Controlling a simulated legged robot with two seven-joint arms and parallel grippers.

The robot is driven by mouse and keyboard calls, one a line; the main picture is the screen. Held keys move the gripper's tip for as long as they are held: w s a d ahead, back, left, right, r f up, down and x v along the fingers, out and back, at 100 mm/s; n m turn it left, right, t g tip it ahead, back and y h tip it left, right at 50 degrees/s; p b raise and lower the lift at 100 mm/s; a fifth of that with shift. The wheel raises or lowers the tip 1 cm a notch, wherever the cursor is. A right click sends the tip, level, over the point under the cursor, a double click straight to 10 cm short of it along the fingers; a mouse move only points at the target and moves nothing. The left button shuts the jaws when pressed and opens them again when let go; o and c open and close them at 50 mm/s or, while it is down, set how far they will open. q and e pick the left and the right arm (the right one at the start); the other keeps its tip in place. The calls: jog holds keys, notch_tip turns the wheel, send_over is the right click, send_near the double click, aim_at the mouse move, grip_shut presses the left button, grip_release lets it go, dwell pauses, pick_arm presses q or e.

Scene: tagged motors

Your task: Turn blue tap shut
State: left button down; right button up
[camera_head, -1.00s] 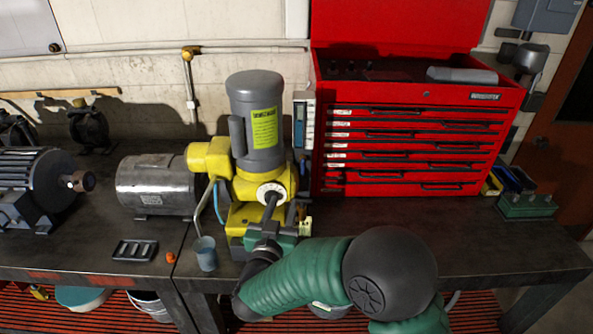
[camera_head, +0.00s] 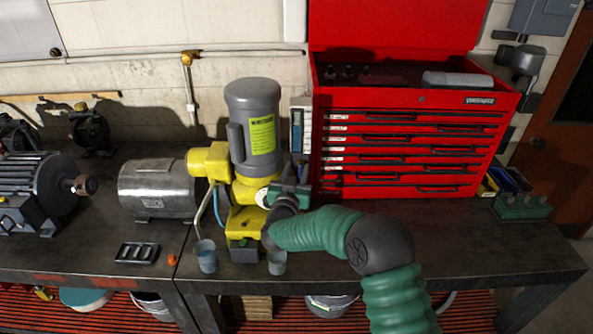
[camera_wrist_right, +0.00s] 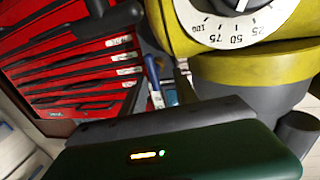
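The yellow pump (camera_head: 245,222) with a grey motor on top (camera_head: 255,125) stands on the bench. In the right wrist view its white dial with black numbers (camera_wrist_right: 240,28) is close at the upper right. I cannot make out a blue tap for certain. A thin blue part (camera_wrist_right: 153,82) shows beyond my gripper in the wrist view, and a blue hose (camera_head: 219,202) runs down the pump's left side. My right gripper (camera_head: 289,194), dark green, is at the pump's right side by the dial. My left gripper is not in view.
A red tool chest (camera_head: 410,150) stands right of the pump. A silver motor (camera_head: 155,187) is to its left. Two grey-blue cups (camera_head: 206,256) (camera_head: 277,262) stand near the bench's front edge. A black tray (camera_head: 137,252) lies left of them. The right bench top is fairly clear.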

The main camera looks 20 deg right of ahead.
jog(key=shift+d+f, duration=0.1)
jog(key=shift+d, duration=0.35)
jog(key=c, duration=0.3)
jog(key=shift+d, duration=0.1)
grip_shut()
jog(key=shift+w+a, duration=0.1)
jog(key=shift+a, duration=0.25)
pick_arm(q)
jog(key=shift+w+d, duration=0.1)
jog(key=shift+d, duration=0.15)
